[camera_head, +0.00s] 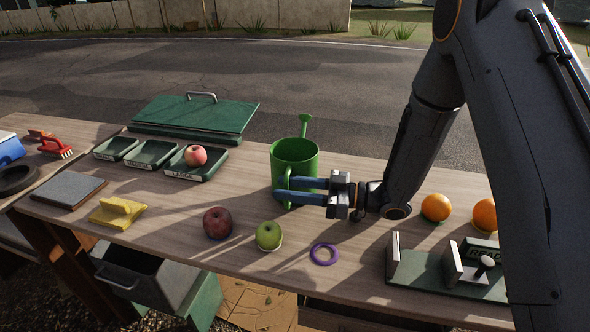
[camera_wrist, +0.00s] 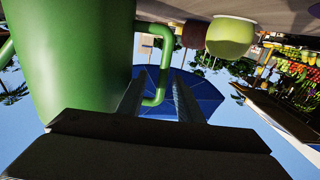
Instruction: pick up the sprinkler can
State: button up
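The green sprinkler can (camera_head: 294,158) stands upright on the wooden table in the head view, its spout pointing up at the back. My gripper (camera_head: 283,188) is in front of it, reaching in from the right with blue fingers level. In the wrist view the can's body (camera_wrist: 75,50) fills the left side. Its curved handle (camera_wrist: 165,65) lies between my two fingers (camera_wrist: 162,85), with gaps visible beside it. The fingers are open around the handle and do not appear closed on it.
Oranges (camera_head: 436,207) are to the right. Green trays (camera_head: 152,154) and a green lid (camera_head: 195,115) are to the left.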

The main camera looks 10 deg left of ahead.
jog(key=shift+s+a+p, duration=0.1)
jog(key=shift+a+p, duration=0.6)
jog(key=shift+a, duration=1.6)
grip_shut()
